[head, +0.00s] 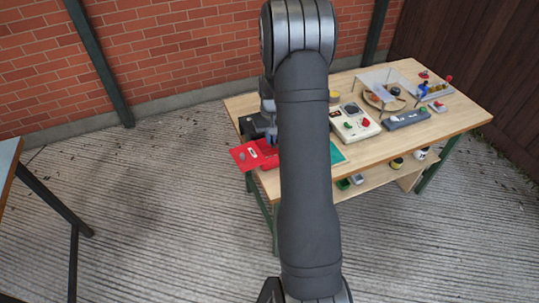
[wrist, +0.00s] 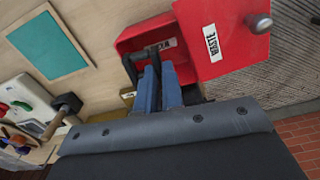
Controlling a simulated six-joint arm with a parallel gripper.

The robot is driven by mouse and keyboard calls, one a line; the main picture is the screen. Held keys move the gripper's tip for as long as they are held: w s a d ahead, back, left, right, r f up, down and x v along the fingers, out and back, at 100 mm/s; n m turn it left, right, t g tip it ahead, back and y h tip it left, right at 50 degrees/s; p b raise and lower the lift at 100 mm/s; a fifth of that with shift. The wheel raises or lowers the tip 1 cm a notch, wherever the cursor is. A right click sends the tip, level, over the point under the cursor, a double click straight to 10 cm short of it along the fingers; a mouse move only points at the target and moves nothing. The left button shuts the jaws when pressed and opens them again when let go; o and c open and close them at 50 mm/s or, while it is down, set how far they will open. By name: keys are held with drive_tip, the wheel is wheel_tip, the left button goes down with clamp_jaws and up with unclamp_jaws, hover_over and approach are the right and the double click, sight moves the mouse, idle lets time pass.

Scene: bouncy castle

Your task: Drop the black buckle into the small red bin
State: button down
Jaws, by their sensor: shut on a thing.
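The small red bin (wrist: 128,42) is in the upper middle of the wrist view, labelled WASTE, with its red lid (wrist: 232,60) swung open to the right. In the head view the bin (head: 262,150) stands at the workbench's left front corner, partly hidden by my arm. My gripper (wrist: 159,72), with blue fingers, is shut on the black buckle (wrist: 154,54). The buckle shows as a dark shape at the fingertips, over the bin's opening. Its exact height relative to the rim is hard to tell. The gripper also shows in the head view (head: 271,136), beside my arm link.
The wooden workbench (head: 460,118) holds a teal mat (wrist: 48,42), a cream panel with coloured knobs (head: 355,122), a grey block (head: 407,119) and a clear-topped stand (head: 385,80). A dark box (head: 255,124) is behind the bin. Another table (head: 8,160) is at far left.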

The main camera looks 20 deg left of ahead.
drive_tip(key=shift+f, duration=1.3)
drive_tip(key=c, duration=1.5)
unclamp_jaws()
wheel_tip(320, 180, up, 18)
drive_tip(key=shift+f, duration=0.25)
